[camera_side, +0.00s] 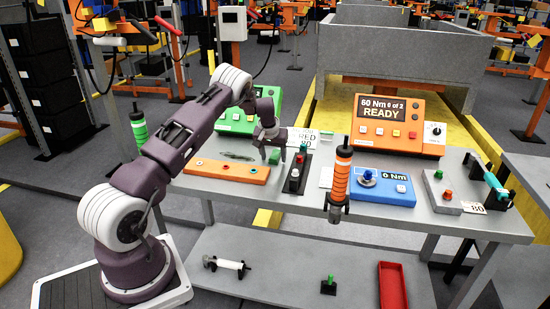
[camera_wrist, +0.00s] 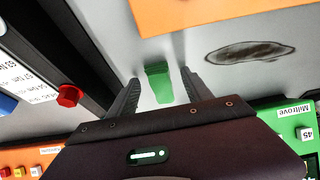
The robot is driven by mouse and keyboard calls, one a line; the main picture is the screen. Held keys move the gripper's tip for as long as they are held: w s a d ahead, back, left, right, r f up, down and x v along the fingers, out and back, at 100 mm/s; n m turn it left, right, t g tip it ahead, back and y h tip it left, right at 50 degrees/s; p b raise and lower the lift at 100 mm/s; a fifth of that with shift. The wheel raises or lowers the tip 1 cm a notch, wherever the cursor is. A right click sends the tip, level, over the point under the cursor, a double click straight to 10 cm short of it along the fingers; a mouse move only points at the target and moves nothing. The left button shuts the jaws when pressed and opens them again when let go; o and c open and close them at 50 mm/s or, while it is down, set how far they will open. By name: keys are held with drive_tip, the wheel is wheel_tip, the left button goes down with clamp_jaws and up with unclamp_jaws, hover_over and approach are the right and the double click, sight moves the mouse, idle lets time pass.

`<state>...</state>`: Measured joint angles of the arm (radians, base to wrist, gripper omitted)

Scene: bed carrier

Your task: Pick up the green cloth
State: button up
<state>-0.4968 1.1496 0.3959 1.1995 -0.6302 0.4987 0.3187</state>
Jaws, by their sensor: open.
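The green cloth (camera_wrist: 158,83) is a small green patch on the grey table in the wrist view, lying between my two fingers. My gripper (camera_wrist: 160,78) is open, with a finger on each side of the cloth and gaps between. In the side view my gripper (camera_side: 273,154) points down over the table between the orange strip and the small black stand. The cloth shows there only as a small green spot (camera_side: 274,157) between the fingers. The exact height of the fingertips above the table is hard to tell.
A dark smear (camera_wrist: 246,52) lies beside the cloth. An orange strip (camera_side: 226,171) lies in front. A black stand with a red button (camera_side: 295,174) is close on the right. A green box (camera_side: 245,118) stands behind my gripper. An orange-banded tool (camera_side: 341,180) stands further right.

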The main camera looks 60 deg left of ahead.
sight(273, 157)
clamp_jaws()
wheel_tip(273, 157, up, 10)
idle(0.5)
